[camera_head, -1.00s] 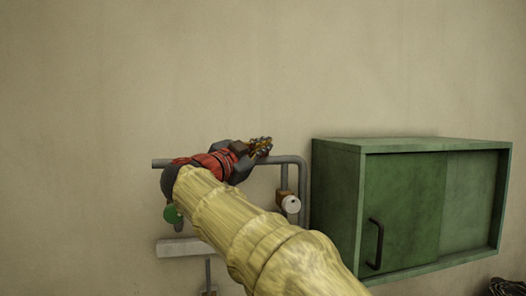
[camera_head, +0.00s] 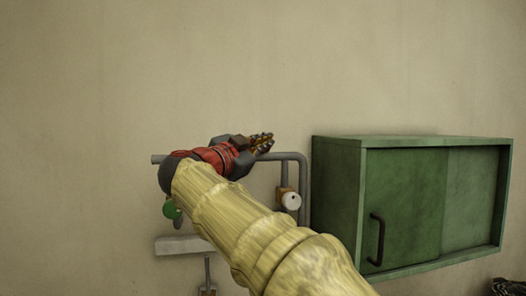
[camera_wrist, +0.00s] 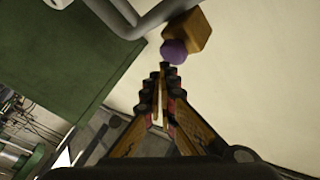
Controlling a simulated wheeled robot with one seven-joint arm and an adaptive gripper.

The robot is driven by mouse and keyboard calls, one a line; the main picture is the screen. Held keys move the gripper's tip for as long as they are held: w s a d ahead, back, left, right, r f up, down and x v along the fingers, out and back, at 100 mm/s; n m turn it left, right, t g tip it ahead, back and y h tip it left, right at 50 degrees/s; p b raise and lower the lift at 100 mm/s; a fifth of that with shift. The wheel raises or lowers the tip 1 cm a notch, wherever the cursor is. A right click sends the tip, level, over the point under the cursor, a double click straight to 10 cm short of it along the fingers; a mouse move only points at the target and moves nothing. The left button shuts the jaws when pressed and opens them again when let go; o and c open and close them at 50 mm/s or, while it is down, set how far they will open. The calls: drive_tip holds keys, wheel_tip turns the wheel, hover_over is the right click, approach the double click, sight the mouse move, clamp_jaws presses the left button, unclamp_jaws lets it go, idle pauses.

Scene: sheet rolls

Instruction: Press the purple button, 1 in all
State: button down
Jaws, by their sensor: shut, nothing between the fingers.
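The purple button (camera_wrist: 174,52) is a small round knob on an orange block (camera_wrist: 195,32), near the top middle of the wrist view. My gripper (camera_wrist: 165,78) is shut and empty, its fingertips just below the button in that picture. A small gap shows between them, and I see no clear contact. In the head view my gripper (camera_head: 264,143) is in front of the wall, over the top of the grey pipe. I cannot make out the purple button in the head view.
A grey pipe (camera_head: 303,175) bends down the wall, with a white round knob (camera_head: 291,201) beside it. A green cabinet (camera_head: 405,200) hangs at the right. A green disc (camera_head: 170,209) and a pale ledge (camera_head: 180,245) are at lower left. The upper wall is clear.

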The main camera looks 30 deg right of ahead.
drive_tip(key=shift+s, duration=0.1)
drive_tip(key=s+b, duration=0.2)
drive_tip(key=s+a+b, duration=0.1)
drive_tip(key=s+b, duration=0.1)
drive_tip(key=s, duration=0.1)
drive_tip(key=shift+a+b, duration=0.2)
drive_tip(key=shift+b, duration=0.15)
drive_tip(key=shift+w, duration=0.1)
idle(0.9)
